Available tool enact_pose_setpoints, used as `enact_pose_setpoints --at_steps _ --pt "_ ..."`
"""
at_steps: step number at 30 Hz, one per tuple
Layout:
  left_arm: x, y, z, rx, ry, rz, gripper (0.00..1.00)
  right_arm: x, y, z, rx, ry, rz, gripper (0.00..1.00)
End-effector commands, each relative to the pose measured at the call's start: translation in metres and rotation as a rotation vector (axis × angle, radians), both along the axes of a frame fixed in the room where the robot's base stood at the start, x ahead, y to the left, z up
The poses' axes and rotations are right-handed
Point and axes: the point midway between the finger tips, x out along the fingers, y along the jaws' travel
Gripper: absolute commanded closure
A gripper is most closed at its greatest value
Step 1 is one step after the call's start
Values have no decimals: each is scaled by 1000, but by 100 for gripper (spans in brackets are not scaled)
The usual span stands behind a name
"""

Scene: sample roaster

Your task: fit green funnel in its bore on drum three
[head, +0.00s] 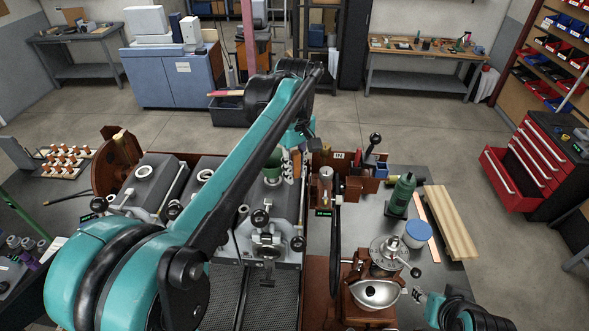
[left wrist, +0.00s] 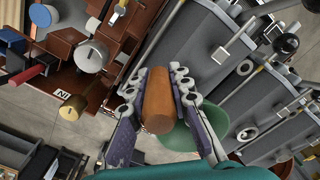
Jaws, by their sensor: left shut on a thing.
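The green funnel (head: 272,167) is above the top of the rightmost grey drum housing (head: 283,205) in the head view. It also shows behind the fingers in the left wrist view (left wrist: 205,136). My left gripper (left wrist: 158,98) is shut on an orange-brown cylinder (left wrist: 157,103), which looks like the funnel's handle, right beside the cone. In the head view this gripper (head: 295,163) is partly hidden by my own teal arm. The funnel covers most of that drum's bore, so I cannot tell whether it is seated.
The other two drums have pale ringed bores (head: 144,170), (head: 205,175). Wooden planks (head: 450,222) lie at the bench's right edge.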

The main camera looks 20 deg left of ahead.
Motion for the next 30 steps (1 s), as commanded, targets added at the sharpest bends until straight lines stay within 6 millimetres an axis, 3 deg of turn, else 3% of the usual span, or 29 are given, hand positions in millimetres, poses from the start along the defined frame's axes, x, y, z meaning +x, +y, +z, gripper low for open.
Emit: enact_pose_setpoints --at_steps 13,30 --pt "0 0 -2 0 0 0 100 0 0 -1 0 0 0 60" --pt "0 0 -24 0 0 0 100 0 0 -16 0 0 0 60"
